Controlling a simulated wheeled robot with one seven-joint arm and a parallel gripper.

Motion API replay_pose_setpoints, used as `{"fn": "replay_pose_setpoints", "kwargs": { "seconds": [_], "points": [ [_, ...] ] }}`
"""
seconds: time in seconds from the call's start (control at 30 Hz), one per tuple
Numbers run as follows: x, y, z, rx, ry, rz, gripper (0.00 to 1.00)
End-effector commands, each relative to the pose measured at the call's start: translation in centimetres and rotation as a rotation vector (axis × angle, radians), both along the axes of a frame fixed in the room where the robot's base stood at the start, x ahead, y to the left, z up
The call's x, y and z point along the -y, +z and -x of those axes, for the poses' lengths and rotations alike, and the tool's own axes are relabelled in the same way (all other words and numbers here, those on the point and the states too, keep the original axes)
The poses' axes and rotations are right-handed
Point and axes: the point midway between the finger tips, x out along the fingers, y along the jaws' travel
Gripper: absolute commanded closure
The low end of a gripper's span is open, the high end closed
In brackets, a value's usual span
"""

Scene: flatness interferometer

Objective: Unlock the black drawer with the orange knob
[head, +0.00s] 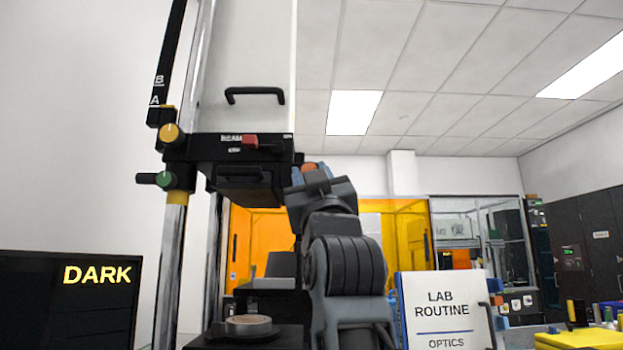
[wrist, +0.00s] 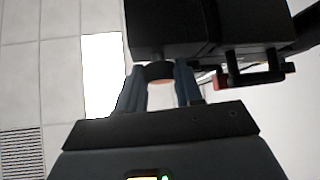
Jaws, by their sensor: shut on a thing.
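The black drawer (head: 228,185) sits low in the black housing under the white column, with a black handle on its front; it looks closed. The orange knob (head: 309,166) is at the housing's right side. My gripper (head: 299,174) reaches up to it from below right, its blue fingers partly hidden by my wrist. In the wrist view my gripper (wrist: 160,75) has one blue finger on each side of the orange knob (wrist: 157,80), shut on it. The knob's lock mark cannot be read. The drawer handle (wrist: 256,78) is at the right there.
A red lever (head: 250,141) is on the housing front above the drawer. A gold knob (head: 170,133) and a green knob (head: 163,179) are on the left post. A round disc (head: 248,325) lies on the black stage below. A dark screen (head: 65,300) reads DARK.

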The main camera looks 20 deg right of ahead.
Motion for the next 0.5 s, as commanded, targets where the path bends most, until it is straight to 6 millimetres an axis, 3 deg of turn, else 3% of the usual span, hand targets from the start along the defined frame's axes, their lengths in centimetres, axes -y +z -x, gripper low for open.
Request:
{"fn": "replay_pose_setpoints", "kwargs": {
  "seconds": [0.23,0.27,0.5],
  "points": [
    [0.04,-0.36,-0.14,-0.006,-0.001,0.000,0.95],
    [0.04,-0.36,-0.14,-0.006,-0.001,0.000,0.64],
    [0.02,-0.19,-0.08,-0.004,0.000,0.001,0.41]
  ]
}}
